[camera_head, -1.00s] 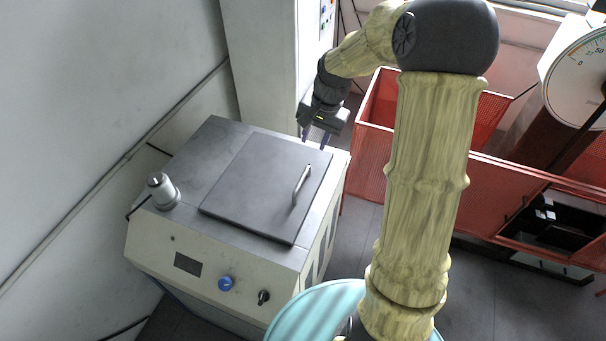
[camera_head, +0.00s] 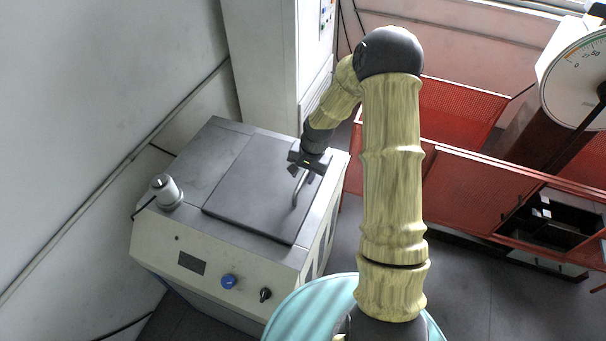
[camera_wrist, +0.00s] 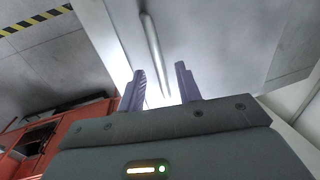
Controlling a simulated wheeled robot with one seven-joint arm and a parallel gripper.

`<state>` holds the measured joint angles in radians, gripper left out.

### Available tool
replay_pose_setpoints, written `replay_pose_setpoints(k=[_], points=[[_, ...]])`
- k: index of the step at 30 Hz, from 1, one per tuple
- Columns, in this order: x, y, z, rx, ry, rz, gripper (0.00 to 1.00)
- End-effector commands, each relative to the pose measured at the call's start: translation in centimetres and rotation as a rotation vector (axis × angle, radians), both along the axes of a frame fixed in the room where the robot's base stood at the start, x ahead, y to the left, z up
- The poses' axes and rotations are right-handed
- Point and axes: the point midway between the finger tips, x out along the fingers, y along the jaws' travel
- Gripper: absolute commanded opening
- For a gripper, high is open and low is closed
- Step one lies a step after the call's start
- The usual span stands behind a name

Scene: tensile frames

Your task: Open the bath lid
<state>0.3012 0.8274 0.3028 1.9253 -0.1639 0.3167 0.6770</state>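The bath is a pale cabinet (camera_head: 215,262) with a flat grey lid (camera_head: 250,190) on top, lying closed. A curved metal handle (camera_head: 298,190) stands near the lid's right edge. My gripper (camera_head: 306,170) is just above the handle's far end. In the wrist view my gripper (camera_wrist: 160,85) is open, its two purple fingers apart. The handle (camera_wrist: 152,45) shows as a bar, its near end in line with the gap between the fingers. I cannot tell whether they touch it.
A grey cylinder (camera_head: 165,190) stands on the bath's left corner. A blue knob (camera_head: 229,281) and a dark switch (camera_head: 265,294) are on its front. A tall pale cabinet (camera_head: 265,60) stands behind. Red mesh barriers (camera_head: 465,190) stand to the right, beyond a strip of floor.

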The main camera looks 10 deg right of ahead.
Motion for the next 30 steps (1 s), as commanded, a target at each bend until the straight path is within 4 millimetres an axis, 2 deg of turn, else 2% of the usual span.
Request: replay_pose_setpoints(k=[6, 14, 19, 20, 30], points=[[0.2, 0.2, -1.5, 0.0, -0.001, -0.001, 0.34], [0.2, 0.2, -1.6, 0.0, -0.001, -0.001, 0.34], [0.2, 0.2, -1.6, 0.0, -0.001, -0.001, 0.03], [0.2, 0.2, -1.6, 0.0, -0.001, -0.001, 0.0], [0.3, 0.2, -1.3, -0.007, 0.003, -0.002, 0.0]])
